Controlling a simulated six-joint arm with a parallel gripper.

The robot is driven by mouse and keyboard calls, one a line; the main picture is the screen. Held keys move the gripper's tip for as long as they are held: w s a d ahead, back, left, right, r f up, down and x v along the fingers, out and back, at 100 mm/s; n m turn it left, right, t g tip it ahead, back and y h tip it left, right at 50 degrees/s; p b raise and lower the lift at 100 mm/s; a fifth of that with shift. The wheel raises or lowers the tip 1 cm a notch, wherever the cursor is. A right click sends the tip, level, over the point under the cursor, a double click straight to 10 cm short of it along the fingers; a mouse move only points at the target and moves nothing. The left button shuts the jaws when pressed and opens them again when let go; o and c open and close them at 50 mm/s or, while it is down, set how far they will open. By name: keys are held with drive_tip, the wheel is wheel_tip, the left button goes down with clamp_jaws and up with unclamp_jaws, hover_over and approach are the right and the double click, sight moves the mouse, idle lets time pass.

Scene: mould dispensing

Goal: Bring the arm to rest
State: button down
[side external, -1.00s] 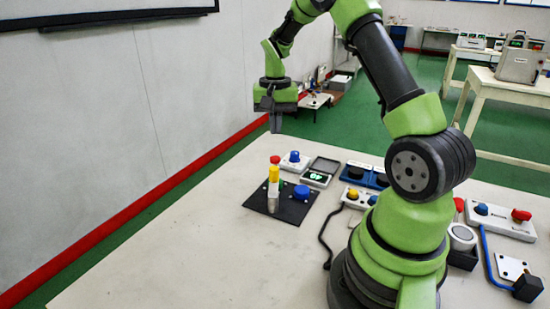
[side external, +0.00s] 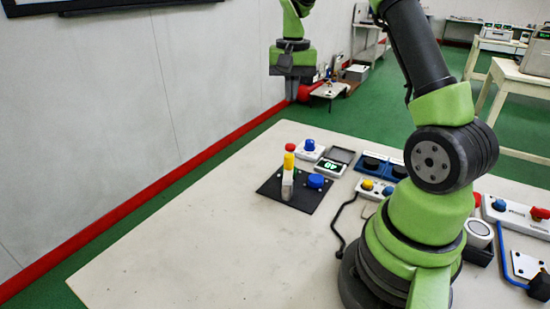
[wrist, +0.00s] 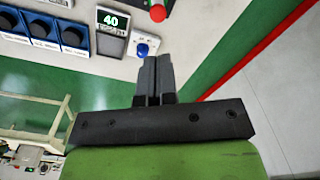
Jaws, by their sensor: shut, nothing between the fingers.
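My gripper (side external: 293,90) hangs high above the far left part of the table in the side view, with clear air beneath it. In the wrist view the two dark fingers of my gripper (wrist: 153,72) are together with nothing between them. A dispenser with a yellow body and a red top (side external: 289,161) stands upright on a black plate (side external: 312,207), below my gripper in the side view. A blue round piece (side external: 316,181) sits on the same plate.
A scale reading 40 (side external: 332,165) and a blue-button box (side external: 309,148) stand behind the plate; both also show in the wrist view. The table's left front (side external: 190,265) is bare.

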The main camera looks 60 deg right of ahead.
drive_tip(key=s+a+r+n+t, duration=0.2)
drive_tip(key=a+r, duration=0.5)
drive_tip(key=a, duration=0.1)
drive_tip(key=s+a+r+n+t+y, duration=0.2)
drive_tip(key=s+a+n+t, duration=0.3)
drive_tip(key=s+a, duration=0.8)
drive_tip(key=shift+s+a+r+n, duration=0.3)
drive_tip(key=shift+s+r+n, duration=0.1)
drive_tip(key=shift+s+r, duration=0.1)
